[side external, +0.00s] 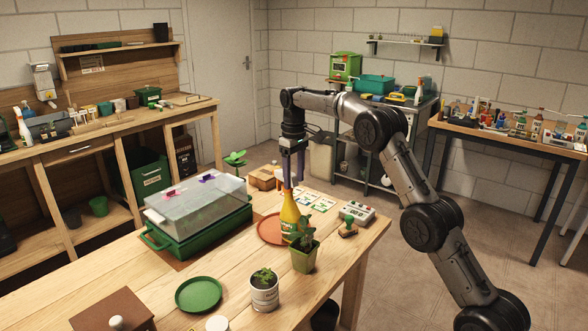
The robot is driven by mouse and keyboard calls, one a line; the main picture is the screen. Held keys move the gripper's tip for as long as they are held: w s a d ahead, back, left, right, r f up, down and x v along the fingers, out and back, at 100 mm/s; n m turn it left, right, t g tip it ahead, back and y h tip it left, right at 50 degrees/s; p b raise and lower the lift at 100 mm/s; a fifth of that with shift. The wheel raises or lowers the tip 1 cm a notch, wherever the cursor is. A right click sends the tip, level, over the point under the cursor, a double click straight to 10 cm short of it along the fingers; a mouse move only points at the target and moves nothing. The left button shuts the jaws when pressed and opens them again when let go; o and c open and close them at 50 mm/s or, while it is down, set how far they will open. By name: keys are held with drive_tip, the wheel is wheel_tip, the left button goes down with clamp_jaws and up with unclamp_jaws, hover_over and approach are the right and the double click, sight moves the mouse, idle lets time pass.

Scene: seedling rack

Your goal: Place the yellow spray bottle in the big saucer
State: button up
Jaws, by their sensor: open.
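The yellow spray bottle (289,215) stands upright near the back of the wooden bench. Its lower part is partly hidden by a leafy plant in a green pot. A round terracotta-coloured saucer (266,230) lies at the bottle's left and partly behind it. The bottle overlaps the saucer in this view, and its base is hidden, so I cannot tell for sure whether it stands in it. A green saucer (198,294) lies empty nearer the front. My gripper (292,184) points down at the bottle's top, open, with its fingers at or just above the bottle's head.
The green pot with a plant (304,258) stands right in front of the bottle. A white pot with a seedling (264,291) is nearer the front. A clear-lidded green propagator (197,215) is at left. A stamp (348,228) and a white device (357,212) are at right.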

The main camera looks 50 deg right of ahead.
drive_tip(key=s+a+r+t, duration=0.1)
drive_tip(key=s+a+r, duration=0.2)
drive_tip(key=r, duration=0.4)
drive_tip(key=s+a+r, duration=0.3)
drive_tip(key=r, duration=0.5)
drive_tip(key=s+a+r+t, duration=0.2)
drive_tip(key=s+a, duration=0.5)
drive_tip(key=s, duration=0.4)
drive_tip(key=s+a+f+t, duration=0.1)
drive_tip(key=s+f, duration=0.3)
drive_tip(key=s, duration=0.3)
drive_tip(key=s+a+f, duration=0.2)
drive_tip(key=s+f, duration=0.1)
drive_tip(key=s, duration=0.4)
drive_tip(key=s+a+f+t, duration=0.1)
drive_tip(key=s+a+f, duration=0.1)
drive_tip(key=s+f, duration=0.2)
drive_tip(key=s, duration=0.3)
drive_tip(key=shift+s+a+f+t, duration=0.15)
drive_tip(key=shift+a+f+t, duration=0.1)
drive_tip(key=shift+f+t, duration=0.05)
drive_tip(key=shift+o, duration=1.3)
